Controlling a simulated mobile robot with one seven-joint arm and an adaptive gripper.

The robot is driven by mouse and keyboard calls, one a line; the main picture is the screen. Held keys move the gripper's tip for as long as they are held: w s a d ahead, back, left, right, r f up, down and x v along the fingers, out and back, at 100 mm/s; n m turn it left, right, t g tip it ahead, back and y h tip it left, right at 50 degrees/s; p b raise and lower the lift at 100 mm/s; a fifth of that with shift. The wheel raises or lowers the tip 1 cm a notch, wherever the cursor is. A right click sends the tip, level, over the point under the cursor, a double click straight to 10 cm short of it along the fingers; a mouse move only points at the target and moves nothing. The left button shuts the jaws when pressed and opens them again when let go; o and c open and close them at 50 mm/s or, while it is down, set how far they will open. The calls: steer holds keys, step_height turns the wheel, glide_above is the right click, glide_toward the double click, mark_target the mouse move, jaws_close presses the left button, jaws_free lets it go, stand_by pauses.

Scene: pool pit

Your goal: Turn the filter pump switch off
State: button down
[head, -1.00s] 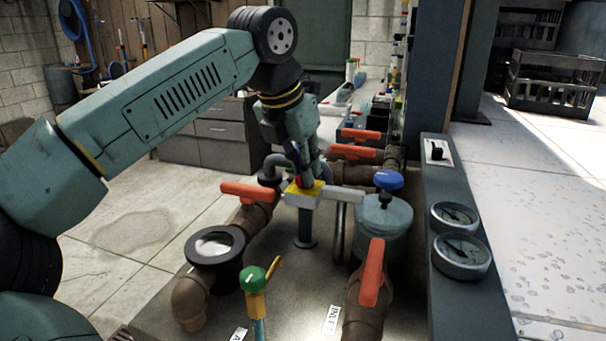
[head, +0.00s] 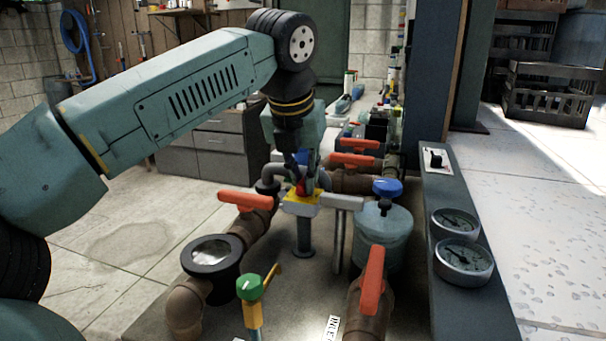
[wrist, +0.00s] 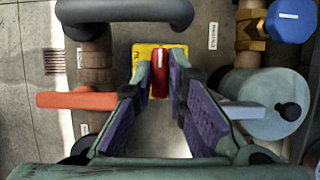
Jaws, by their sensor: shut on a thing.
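A rotary switch with a red handle (wrist: 159,66) on a yellow plate (head: 302,207) stands on a short grey post among the pipes. The handle also shows in the head view (head: 301,188). My gripper (wrist: 160,78) reaches down over it, shut on the red handle, with one purple-padded finger on each side. In the wrist view the handle points up and down the picture, in line with the fingers. A separate black switch on a white plate (head: 437,159) sits on the grey ledge to the right, apart from my gripper.
Orange valve handles stand close by, left (head: 246,201), behind (head: 353,160) and front right (head: 372,280). A blue-knobbed tank (head: 384,235) is to the right. Two gauges (head: 463,258) sit on the ledge. A green-knobbed valve (head: 249,288) stands in front.

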steer(key=c, duration=1.6)
jaws_free()
steer(key=v, duration=1.2)
steer(key=shift+w, duration=0.1)
